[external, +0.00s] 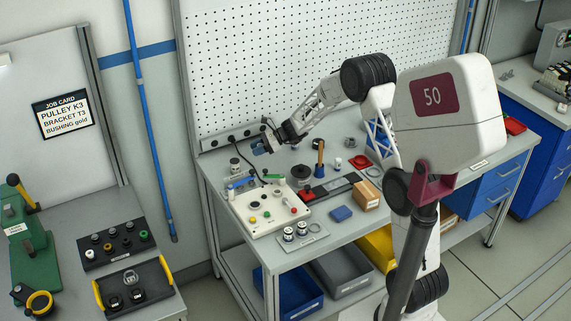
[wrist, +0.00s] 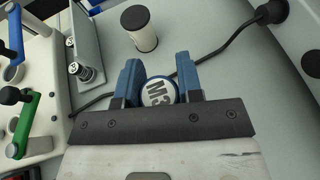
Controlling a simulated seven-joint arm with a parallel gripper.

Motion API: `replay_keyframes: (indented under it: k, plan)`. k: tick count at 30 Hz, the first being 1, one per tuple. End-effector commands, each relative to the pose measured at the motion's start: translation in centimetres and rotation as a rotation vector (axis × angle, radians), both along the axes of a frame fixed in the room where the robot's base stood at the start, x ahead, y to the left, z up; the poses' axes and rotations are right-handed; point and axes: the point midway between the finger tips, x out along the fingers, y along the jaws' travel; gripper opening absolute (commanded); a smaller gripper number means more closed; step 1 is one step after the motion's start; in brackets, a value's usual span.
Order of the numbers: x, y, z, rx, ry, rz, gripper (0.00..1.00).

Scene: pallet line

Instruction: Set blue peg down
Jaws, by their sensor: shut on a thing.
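In the wrist view, my gripper (wrist: 160,78) has its two blue fingers shut on a round peg (wrist: 158,93) with a blue rim and a pale top marked M3. The peg's lower part is hidden between the fingers and below its top. In the external view, my gripper (external: 263,146) is over the back left part of the workbench, near the pegboard's foot. The peg cannot be made out clearly there. I cannot tell how far the peg is above the bench.
A white cylinder with black ends (wrist: 141,28) stands close beyond the fingers. A black cable (wrist: 226,42) runs across the grey bench. A control box (external: 262,219) with a green lever (wrist: 27,120) lies left.

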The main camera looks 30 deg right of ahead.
Motion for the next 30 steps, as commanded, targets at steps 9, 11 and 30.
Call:
replay_keyframes:
  k: [9,11,30]
  plan:
    - [0.0,0.0,-0.8,0.0,-0.001,0.0,0.1]
    - [0.0,0.0,-0.8,0.0,-0.001,0.0,0.1]
    - [0.0,0.0,-4.5,0.001,-0.002,-0.001,0.1]
